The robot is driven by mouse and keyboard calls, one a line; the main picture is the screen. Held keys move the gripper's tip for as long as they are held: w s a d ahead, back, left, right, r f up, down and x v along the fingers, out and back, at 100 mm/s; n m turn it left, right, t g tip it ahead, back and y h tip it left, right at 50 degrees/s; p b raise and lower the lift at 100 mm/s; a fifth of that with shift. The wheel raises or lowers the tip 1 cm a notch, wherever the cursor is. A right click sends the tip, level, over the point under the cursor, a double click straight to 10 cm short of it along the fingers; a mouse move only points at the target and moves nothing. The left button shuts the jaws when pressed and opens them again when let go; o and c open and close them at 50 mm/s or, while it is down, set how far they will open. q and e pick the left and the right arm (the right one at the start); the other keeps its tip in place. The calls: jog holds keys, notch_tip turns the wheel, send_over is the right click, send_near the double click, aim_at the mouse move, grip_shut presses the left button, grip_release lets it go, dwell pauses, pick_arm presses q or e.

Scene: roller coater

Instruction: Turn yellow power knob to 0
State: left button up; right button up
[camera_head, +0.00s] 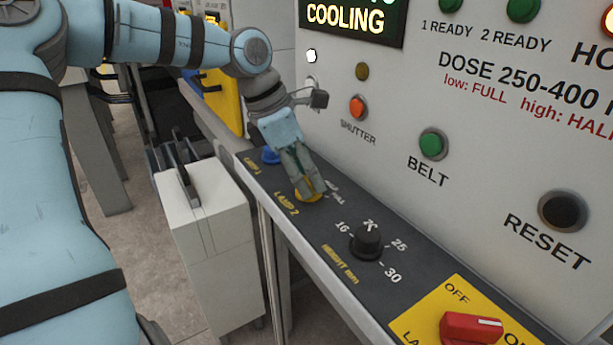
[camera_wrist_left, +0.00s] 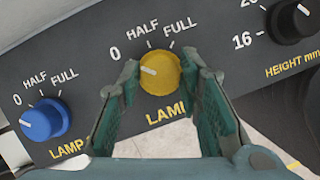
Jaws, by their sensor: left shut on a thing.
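The yellow knob (camera_wrist_left: 160,73) is on the dark sloping panel, labelled LAMP 2 in the head view, where part of it (camera_head: 309,196) shows below my fingers. Its scale reads 0, HALF and FULL. In the left wrist view its white mark points left and slightly up, toward the 0. My left gripper (camera_head: 312,190) comes down on the knob from above. In the left wrist view its two green-padded fingers (camera_wrist_left: 163,88) are on the knob's left and right sides, shut on it. My right gripper is in neither view.
A blue knob (camera_wrist_left: 42,119) stands left of the yellow one, and a black height knob (camera_head: 367,243) right of it. A red switch (camera_head: 470,328) is at the panel's near end. The upright wall behind carries a shutter button (camera_head: 358,107) and a green belt button (camera_head: 432,144).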

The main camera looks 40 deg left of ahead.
pick_arm(q)
jog(key=o, duration=1.1)
jog(key=v, duration=1.2)
